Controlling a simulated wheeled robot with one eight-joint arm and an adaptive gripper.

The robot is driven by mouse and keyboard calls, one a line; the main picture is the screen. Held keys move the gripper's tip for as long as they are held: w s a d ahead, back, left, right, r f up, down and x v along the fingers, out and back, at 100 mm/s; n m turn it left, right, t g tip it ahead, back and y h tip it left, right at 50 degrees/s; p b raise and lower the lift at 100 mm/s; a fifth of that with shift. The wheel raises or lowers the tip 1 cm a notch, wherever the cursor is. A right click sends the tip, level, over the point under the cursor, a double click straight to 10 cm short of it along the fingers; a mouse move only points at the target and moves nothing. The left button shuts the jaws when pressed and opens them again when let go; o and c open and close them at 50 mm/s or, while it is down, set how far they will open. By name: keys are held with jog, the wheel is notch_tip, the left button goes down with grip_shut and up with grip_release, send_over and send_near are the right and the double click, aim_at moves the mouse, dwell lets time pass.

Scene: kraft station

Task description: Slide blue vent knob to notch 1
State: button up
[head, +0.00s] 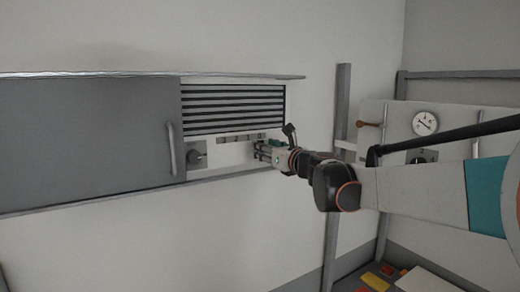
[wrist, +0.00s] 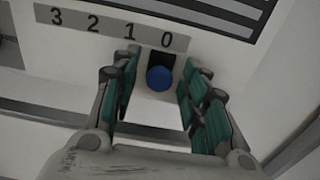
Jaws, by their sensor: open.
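The blue vent knob (wrist: 160,78) shows in the wrist view, just below the number 0 on the notch scale (wrist: 110,28), which reads 3, 2, 1, 0 from left to right. My gripper (wrist: 158,90) is open, with one teal-padded finger to the left of the knob and one to the right. Gaps show between the knob and both fingers. In the head view my gripper (head: 262,150) is at the right end of the panel under the vent slats (head: 233,104); the knob is hidden there.
A grey door (head: 85,140) with a vertical handle (head: 171,148) lies left of the vent. A grey rotary knob (head: 197,155) sits between the handle and my gripper. A grey upright post (head: 341,105) and a panel with a round gauge (head: 425,123) stand to the right.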

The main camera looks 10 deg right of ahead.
grip_shut()
jog(key=shift+s+a, duration=0.25)
jog(key=shift+a, duration=0.45)
jog(key=shift+s+a, duration=0.2)
jog(key=shift+a, duration=0.5)
jog(key=shift+s+a, duration=0.25)
jog(key=shift+a, duration=0.45)
jog(key=shift+w+d, duration=0.1)
jog(key=shift+d, duration=0.1)
grip_release()
jog(key=shift+a, duration=0.1)
send_near(248, 148)
jog(key=shift+v, duration=0.95)
